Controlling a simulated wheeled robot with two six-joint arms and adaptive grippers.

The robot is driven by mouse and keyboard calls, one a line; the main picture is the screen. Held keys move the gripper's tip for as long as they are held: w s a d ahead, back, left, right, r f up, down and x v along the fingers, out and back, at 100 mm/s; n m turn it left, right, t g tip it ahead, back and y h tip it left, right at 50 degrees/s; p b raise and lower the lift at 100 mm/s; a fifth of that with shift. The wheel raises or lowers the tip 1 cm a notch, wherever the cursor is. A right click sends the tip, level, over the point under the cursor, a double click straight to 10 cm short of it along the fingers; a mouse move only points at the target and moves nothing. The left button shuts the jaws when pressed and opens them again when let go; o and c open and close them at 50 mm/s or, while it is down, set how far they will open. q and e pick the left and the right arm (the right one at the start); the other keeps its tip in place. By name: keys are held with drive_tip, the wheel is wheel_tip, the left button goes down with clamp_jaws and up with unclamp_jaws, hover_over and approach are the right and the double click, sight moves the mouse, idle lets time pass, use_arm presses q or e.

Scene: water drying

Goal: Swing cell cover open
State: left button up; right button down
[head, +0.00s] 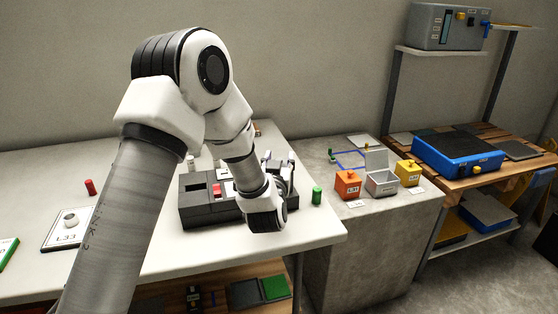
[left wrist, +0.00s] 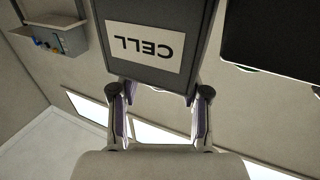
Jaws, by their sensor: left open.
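A grey cover panel with a white CELL label (left wrist: 146,42), read upside down, fills the upper middle of the left wrist view. My left gripper (left wrist: 159,100) is open, with its fingers at either side of the panel's lower edge; I cannot tell whether they touch it. In the head view my left gripper (head: 279,170) is at the right end of a dark grey box (head: 198,215), and my arm hides part of that box. The cover cannot be made out clearly there. My right gripper is not in view.
A red block (head: 217,190) sits at the dark box. A green cylinder (head: 317,194) stands right of my gripper, near the white table's (head: 320,232) edge. An orange box (head: 347,184), an open grey box (head: 382,184) and a yellow box (head: 408,173) stand on the adjoining counter.

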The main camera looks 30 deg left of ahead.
use_arm(q)
clamp_jaws()
